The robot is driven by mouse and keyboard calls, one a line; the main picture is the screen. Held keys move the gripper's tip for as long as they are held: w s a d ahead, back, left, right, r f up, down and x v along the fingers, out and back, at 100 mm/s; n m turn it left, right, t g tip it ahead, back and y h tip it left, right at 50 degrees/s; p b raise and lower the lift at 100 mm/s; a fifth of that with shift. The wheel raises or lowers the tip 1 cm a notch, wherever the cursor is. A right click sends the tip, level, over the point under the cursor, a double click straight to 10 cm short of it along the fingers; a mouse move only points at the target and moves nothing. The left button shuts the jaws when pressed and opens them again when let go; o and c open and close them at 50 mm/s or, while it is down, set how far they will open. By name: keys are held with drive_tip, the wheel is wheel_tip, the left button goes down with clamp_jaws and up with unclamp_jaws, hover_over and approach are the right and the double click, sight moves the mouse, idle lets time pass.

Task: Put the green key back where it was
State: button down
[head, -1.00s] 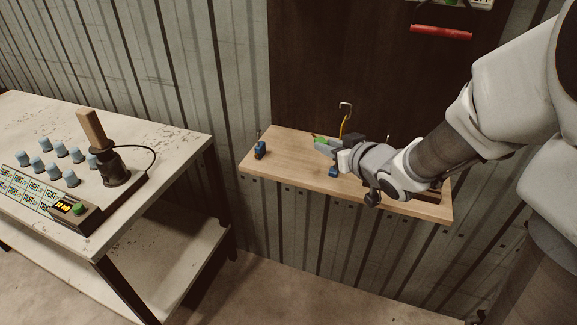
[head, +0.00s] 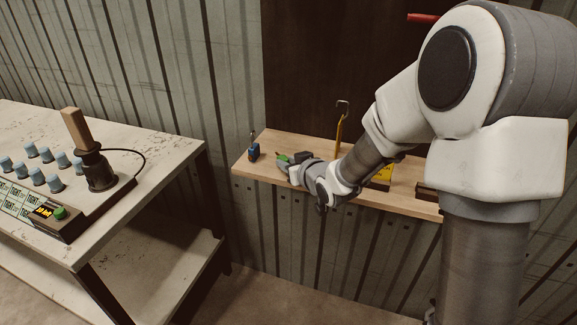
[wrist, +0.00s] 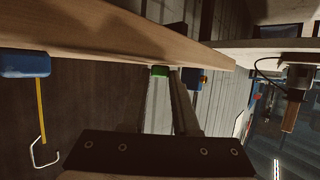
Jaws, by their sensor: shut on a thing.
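The green key (head: 282,157) shows as a small green piece at the tips of my gripper (head: 286,164), just above the left part of the wooden shelf (head: 405,202). In the wrist view the green piece (wrist: 160,71) is at the fingertips of my gripper (wrist: 170,74), which is shut on it. Most of the key is hidden by the fingers. I cannot tell whether it touches the shelf.
A blue item (head: 253,153) with a thin upright stands at the shelf's left end. A yellow strip (head: 338,137) with a metal hook rises behind my arm. A yellow block (head: 382,175) and dark block (head: 427,190) are farther right. A workbench (head: 150,165) with a lever device stands left.

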drive_tip(key=shift+f, duration=0.2)
drive_tip(key=c, duration=0.7)
unclamp_jaws()
drive_tip(key=shift+r, duration=0.1)
drive_tip(key=shift+r, duration=0.1)
